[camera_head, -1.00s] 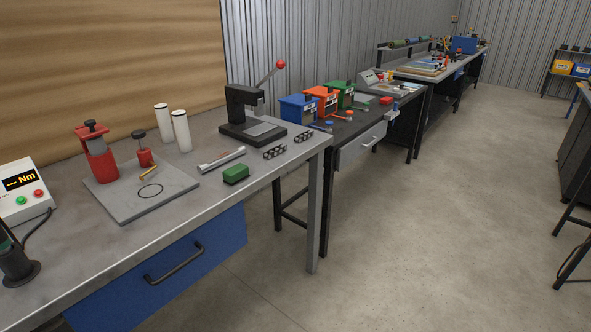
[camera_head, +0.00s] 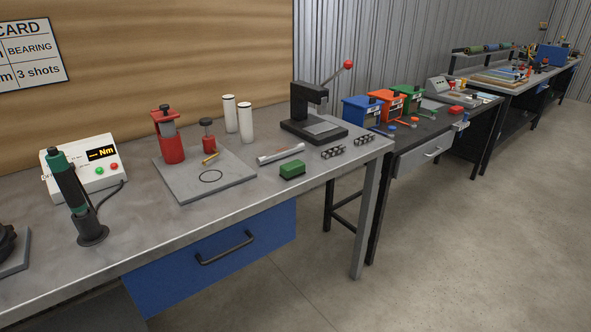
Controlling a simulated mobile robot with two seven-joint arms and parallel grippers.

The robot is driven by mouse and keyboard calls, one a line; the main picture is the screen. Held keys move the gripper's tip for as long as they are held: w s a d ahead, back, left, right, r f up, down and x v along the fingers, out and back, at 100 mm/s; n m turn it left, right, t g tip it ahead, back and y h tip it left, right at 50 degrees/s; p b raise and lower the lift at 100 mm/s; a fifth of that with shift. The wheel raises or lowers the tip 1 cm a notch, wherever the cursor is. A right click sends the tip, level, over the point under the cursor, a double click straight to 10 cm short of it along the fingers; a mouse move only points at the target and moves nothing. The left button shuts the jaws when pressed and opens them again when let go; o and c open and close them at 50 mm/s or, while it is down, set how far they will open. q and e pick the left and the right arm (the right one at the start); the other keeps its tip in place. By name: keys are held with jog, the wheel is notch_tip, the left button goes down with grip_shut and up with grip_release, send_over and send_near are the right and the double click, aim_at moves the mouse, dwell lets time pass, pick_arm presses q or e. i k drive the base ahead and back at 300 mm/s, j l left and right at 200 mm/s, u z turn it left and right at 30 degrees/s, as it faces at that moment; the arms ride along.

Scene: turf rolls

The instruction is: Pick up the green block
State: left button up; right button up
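The green block (camera_head: 292,170) is a small dark-green block lying on the grey workbench (camera_head: 150,235), near its front edge. It sits to the right of the grey plate and in front of a silver tube (camera_head: 281,154). Nothing covers it. Neither of my grippers shows in the head view.
A grey plate (camera_head: 232,186) bears red tools (camera_head: 168,140). White cylinders (camera_head: 246,122) and a black lever press (camera_head: 313,115) stand behind. A screwdriver in a stand (camera_head: 75,195) and a torque meter (camera_head: 92,165) are at left. Floor (camera_head: 440,260) at right is clear.

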aim_at(290, 171)
jog(key=i+l, duration=0.2)
jog(key=l, duration=0.15)
jog(key=i+l+u, duration=0.1)
jog(key=l, duration=0.25)
jog(key=i+l, duration=0.3)
jog(key=l, duration=0.1)
